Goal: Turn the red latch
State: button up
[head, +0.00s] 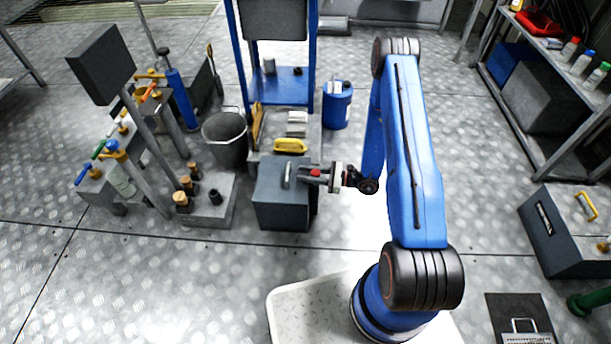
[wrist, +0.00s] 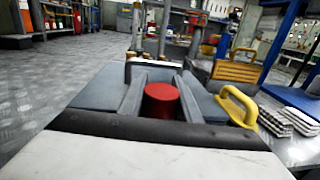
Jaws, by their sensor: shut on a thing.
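The red latch (head: 315,173) shows as a small red spot at my gripper, by the right side of a dark grey box (head: 281,207). In the wrist view the red latch (wrist: 161,101) is a short round red knob with a flat top, standing between the two grey fingers. My gripper (head: 308,175) reaches in from the right, level, and is shut on the latch; the fingers also show in the wrist view (wrist: 160,85). The latch's lower part and its mounting are hidden by the gripper.
A yellow handle (head: 291,145) stands just behind the box, close to my gripper. A grey bucket (head: 225,140) and a blue drum (head: 337,106) stand behind. Valve stands (head: 110,150) crowd the left. A grey case (head: 566,235) lies at right.

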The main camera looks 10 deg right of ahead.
jog(key=shift+w+d+m+t+h, duration=0.15)
jog(key=shift+w+m+t+h, duration=0.1)
jog(key=shift+m+t+h, duration=0.65)
jog(key=shift+t, duration=0.4)
jog(key=o, duration=1.1)
jog(key=shift+c, duration=0.2)
jog(key=shift+d, duration=0.1)
jog(key=v, duration=1.7)
jog(key=shift+d+f, duration=0.2)
jog(key=shift+f, duration=0.05)
jog(key=shift+r, duration=0.1)
